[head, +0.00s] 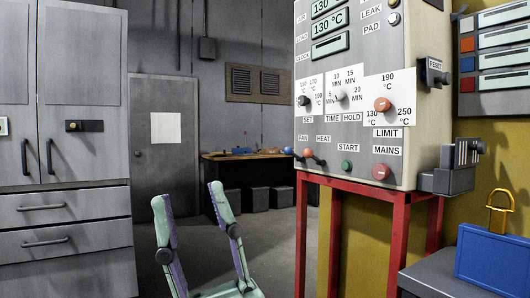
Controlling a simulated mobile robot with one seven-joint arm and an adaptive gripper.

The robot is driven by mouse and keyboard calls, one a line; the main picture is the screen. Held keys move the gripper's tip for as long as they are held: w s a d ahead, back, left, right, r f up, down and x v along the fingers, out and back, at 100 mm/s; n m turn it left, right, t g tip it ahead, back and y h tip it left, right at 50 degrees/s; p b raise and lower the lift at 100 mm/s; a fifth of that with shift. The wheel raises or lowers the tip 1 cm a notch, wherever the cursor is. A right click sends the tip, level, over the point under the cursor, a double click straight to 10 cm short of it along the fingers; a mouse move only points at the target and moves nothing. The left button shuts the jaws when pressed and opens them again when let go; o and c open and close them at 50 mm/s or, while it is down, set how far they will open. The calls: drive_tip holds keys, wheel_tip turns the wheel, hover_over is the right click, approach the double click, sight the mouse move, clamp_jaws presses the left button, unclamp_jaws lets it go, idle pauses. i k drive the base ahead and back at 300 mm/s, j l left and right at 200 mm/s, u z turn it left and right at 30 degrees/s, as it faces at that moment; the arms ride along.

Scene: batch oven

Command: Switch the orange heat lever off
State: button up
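The orange heat lever (308,153) is low on the front of the grey control panel (360,155), below the HEAT label. Its orange ball end points to the left on a short dark stalk; the lever is small, and I cannot read its on or off position. My gripper (188,195) is at the bottom, left of the panel, with two pale green fingers with purple pads pointing up. The fingers are wide apart, with nothing between them. My gripper appears apart from the lever, to its lower left.
Another small knob (287,151) shows left of the heat lever. A green START button (347,166), a red MAINS button (381,171) and an orange LIMIT dial (382,104) are close by. The panel stands on a red frame (301,235). Grey cabinets (65,255) stand left.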

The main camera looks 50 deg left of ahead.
sight(307, 153)
drive_tip(key=u, duration=1.2)
drive_tip(key=i+l+u, duration=0.25)
drive_tip(key=i+l, duration=0.4)
drive_tip(key=l, duration=0.15)
